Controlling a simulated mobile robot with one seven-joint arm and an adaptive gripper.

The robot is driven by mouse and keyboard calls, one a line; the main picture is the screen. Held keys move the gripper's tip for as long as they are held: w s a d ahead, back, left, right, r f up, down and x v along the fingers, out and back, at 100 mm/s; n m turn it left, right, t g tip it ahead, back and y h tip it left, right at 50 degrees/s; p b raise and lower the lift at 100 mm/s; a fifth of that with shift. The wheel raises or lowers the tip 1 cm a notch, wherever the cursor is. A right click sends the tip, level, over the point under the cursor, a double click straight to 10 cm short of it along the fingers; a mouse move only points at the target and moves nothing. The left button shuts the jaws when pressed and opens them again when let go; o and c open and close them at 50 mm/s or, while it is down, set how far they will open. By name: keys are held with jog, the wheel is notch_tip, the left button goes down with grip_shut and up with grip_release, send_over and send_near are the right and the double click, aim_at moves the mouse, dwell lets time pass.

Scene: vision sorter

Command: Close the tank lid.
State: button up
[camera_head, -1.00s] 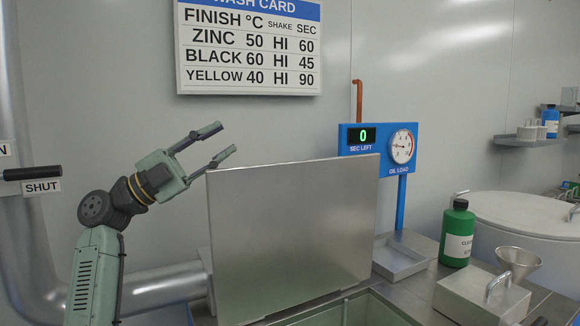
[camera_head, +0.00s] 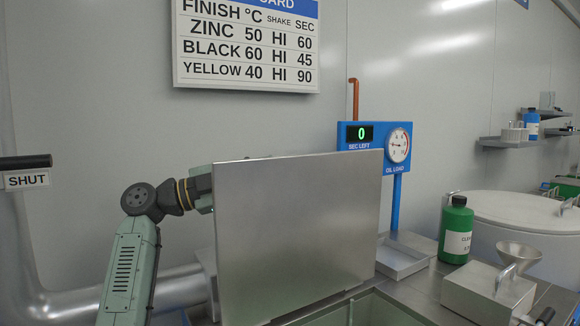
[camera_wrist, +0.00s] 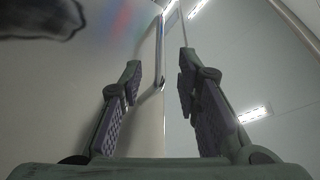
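The tank lid (camera_head: 300,235) is a plain grey metal plate standing upright at the back of the open tank (camera_head: 365,312). In the wrist view the fingers are open and apart. The lid's metal face (camera_wrist: 60,90) fills the left side there, and its edge runs between the fingers in the picture. A thin bar (camera_wrist: 160,45) shows near that edge. I cannot tell whether a finger touches the lid.
A blue gauge panel (camera_head: 375,142) on a post stands behind the lid's right edge. A shallow tray (camera_head: 402,262), a green bottle (camera_head: 456,232) and a metal box with a funnel (camera_head: 487,292) stand to the right. A pipe and a SHUT handle (camera_head: 26,162) are at left.

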aim_at(289, 169)
jog(key=p+x, duration=0.1)
jog(key=x, duration=0.4)
jog(key=shift+w+d, duration=0.1)
jog(key=shift+d, duration=0.15)
jog(key=shift+c, duration=0.5)
grip_shut()
